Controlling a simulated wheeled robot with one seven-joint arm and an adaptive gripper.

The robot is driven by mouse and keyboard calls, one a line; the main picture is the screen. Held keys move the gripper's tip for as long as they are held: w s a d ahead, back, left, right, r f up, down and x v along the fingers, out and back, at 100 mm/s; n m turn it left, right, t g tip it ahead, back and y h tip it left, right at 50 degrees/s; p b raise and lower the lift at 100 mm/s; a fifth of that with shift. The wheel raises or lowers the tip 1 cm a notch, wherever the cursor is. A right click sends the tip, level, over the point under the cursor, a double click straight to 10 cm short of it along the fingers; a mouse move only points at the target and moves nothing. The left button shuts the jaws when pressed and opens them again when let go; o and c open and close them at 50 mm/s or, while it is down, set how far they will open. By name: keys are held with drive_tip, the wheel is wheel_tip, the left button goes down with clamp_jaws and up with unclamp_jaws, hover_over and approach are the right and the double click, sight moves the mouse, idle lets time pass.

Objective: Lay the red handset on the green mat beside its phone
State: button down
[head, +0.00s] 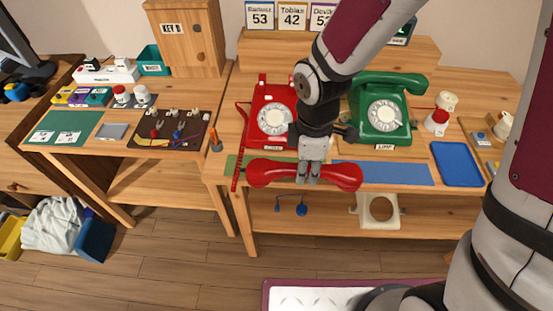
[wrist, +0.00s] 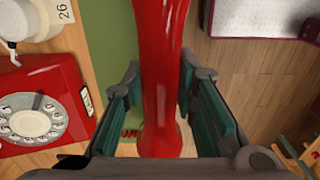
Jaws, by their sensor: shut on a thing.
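My gripper (head: 308,176) is shut on the red handset (head: 268,173) around the middle of its grip. The handset is level, lying left to right at the table's front edge. In the wrist view the handset (wrist: 162,60) runs between my two fingers (wrist: 165,98). The green mat (head: 232,162) lies in front of the red phone (head: 270,120), partly hidden by the handset; it also shows in the wrist view (wrist: 115,35). Whether the handset touches the mat I cannot tell. The red phone's cradle is empty. A red coiled cord (head: 237,172) hangs at the mat's left.
A green phone (head: 383,113) with its handset on stands to the right, behind a blue mat (head: 395,174). A blue tray (head: 458,165) lies farther right. A screwdriver (head: 214,140) is at the left. Floor (wrist: 240,75) shows beyond the table edge.

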drive_tip(key=w+a, duration=0.4)
drive_tip(key=w+a+f, duration=0.1)
drive_tip(key=w+a, duration=0.1)
drive_tip(key=shift+w+a, duration=0.3)
drive_tip(key=shift+a, duration=0.05)
drive_tip(key=shift+f, duration=1.7)
drive_tip(key=shift+b, duration=0.3)
drive_tip(key=c, duration=1.3)
unclamp_jaws()
drive_tip(key=shift+f, duration=0.15)
wheel_tip(320, 180, up, 12)
drive_tip(key=p, duration=0.1)
drive_tip(key=shift+r, duration=0.2)
